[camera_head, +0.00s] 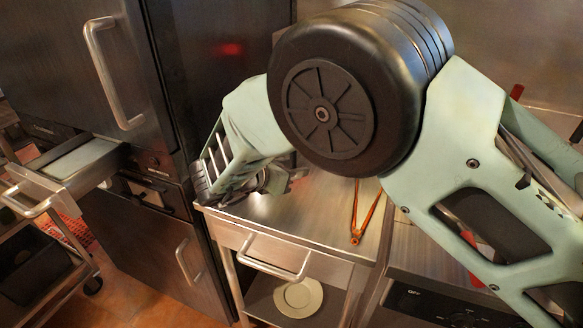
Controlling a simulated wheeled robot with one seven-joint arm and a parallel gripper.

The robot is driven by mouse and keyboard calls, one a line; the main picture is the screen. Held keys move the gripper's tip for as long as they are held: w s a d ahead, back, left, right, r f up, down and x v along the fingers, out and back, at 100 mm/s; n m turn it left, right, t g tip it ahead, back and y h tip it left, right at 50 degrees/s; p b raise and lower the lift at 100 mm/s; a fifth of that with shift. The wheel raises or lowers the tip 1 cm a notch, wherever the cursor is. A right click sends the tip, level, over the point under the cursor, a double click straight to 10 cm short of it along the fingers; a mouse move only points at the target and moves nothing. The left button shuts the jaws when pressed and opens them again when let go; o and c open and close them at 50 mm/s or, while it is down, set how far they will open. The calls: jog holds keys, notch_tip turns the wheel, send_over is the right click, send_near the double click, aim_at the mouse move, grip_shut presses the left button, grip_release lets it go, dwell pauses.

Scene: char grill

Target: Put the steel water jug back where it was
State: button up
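I cannot make out the steel water jug as a distinct thing in the head view. My gripper (278,182) is at the end of my pale green arm, low over the left back part of a steel work table (310,215). My own wrist and forearm cover most of it. Small dark and shiny parts show around it, and I cannot tell whether any belong to the jug. Whether the fingers are open or shut is hidden.
Orange-handled tongs (364,222) lie on the table's right part. A pale plate (298,297) sits on the shelf below. A tall steel cabinet (180,130) stands close on the left. A cart (35,225) is at far left. The table's front middle is clear.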

jog(key=shift+r, duration=0.1)
jog(key=b+v, duration=0.2)
jog(key=v, duration=1)
jog(key=shift+b, duration=0.4)
jog(key=w+a+r+n+t+y, duration=0.1)
jog(key=w+r+n+y, duration=0.25)
jog(key=n+y, duration=0.45)
jog(key=w+a+r+n+t+y, duration=0.1)
jog(key=w+r+n+y, duration=0.3)
jog(key=n, duration=0.7)
jog(key=s+d+f+n+g+y, duration=0.15)
jog(key=s+d+n+g, duration=0.25)
jog(key=s+n, duration=0.6)
jog(key=s+d+n+g+y, duration=0.2)
jog(key=s+d+n+g, duration=0.15)
jog(key=s+n, duration=0.6)
jog(key=s+d+f+n+g+h, duration=0.2)
jog(key=s+d+n, duration=0.4)
jog(key=d, duration=0.3)
jog(key=s+d+f+n+g+h, duration=0.2)
jog(key=s+d+n, duration=0.4)
jog(key=d, duration=0.3)
jog(key=shift+f+n+g+h, duration=0.35)
jog(key=shift+f+n+h, duration=0.45)
jog(key=shift+n+h, duration=0.05)
